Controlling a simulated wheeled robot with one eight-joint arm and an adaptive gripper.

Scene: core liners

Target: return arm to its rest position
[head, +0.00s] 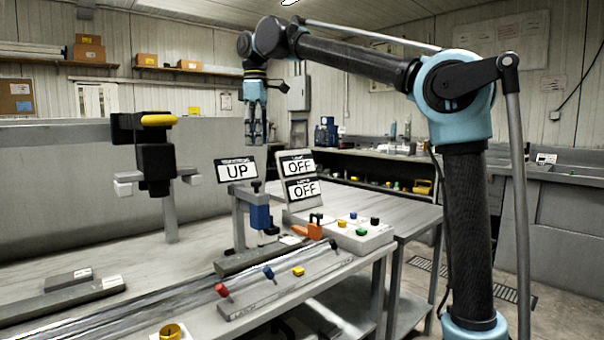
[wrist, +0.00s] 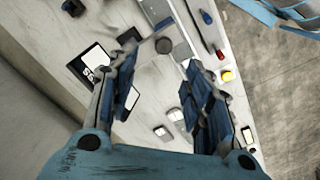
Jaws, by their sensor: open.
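My gripper (head: 256,138) hangs pointing down from my raised arm, high above the back of the workbench (head: 170,260). Its blue-padded fingers stand apart in the wrist view (wrist: 160,60), with nothing held between them. The arm runs from the column at the right across the top of the head view. The gripper is well clear of the bench and the signs below it. Part of the bench below shows at an angle in the wrist view.
An "UP" sign (head: 237,171) and two "OFF" signs (head: 300,167) stand on the bench beside a blue device (head: 260,217). A control box (head: 345,232) has several coloured buttons. A black instrument with a yellow top (head: 157,150) stands left. The air around the gripper looks free.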

